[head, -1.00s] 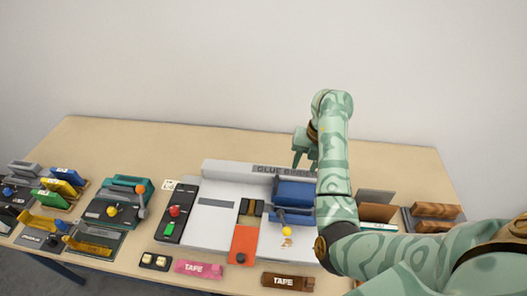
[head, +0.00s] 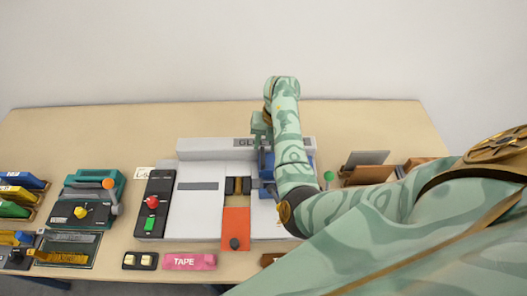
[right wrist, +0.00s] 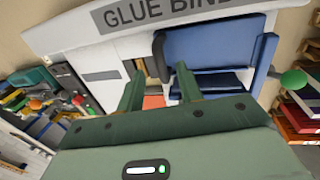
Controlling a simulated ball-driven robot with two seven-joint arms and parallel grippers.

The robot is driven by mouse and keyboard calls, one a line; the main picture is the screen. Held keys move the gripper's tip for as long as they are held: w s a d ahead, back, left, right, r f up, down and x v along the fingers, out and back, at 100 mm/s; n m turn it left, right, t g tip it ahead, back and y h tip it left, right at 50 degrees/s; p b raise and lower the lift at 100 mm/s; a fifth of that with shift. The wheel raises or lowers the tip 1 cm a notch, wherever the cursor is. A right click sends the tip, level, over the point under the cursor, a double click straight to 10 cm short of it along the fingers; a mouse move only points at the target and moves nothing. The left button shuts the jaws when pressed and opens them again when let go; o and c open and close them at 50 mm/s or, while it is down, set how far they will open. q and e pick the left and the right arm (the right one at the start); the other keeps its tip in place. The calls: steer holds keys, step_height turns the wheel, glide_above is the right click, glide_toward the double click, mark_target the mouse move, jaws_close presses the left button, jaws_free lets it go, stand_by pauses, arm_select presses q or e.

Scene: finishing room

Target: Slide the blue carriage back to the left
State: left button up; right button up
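The blue carriage (head: 268,168) sits on the right part of the white glue binder (head: 200,205). My right arm covers much of it in the head view. In the right wrist view the carriage (right wrist: 215,48) shows as a blue block with a dark grey side piece at its left. My right gripper (right wrist: 158,88) is open, its two fingers apart, with that side piece just beyond the gap between the tips. I cannot tell whether either finger touches it. In the head view the gripper (head: 262,128) is at the carriage's back left. My left gripper is out of view.
An orange plate (head: 235,222) and a brown block lie left of the carriage. A control panel (head: 155,205) with red and green buttons is at the binder's left. A green knob (head: 328,176) stands right of the carriage. The table behind the binder is clear.

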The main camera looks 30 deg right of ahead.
steer(key=shift+a+f, duration=0.1)
steer(key=shift+f, duration=0.65)
steer(key=shift+w+a+f, duration=0.15)
steer(key=shift+f, duration=0.5)
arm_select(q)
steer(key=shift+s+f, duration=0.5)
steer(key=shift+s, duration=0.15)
arm_select(e)
jaws_close()
arm_select(q)
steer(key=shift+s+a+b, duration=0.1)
steer(key=shift+b, duration=0.25)
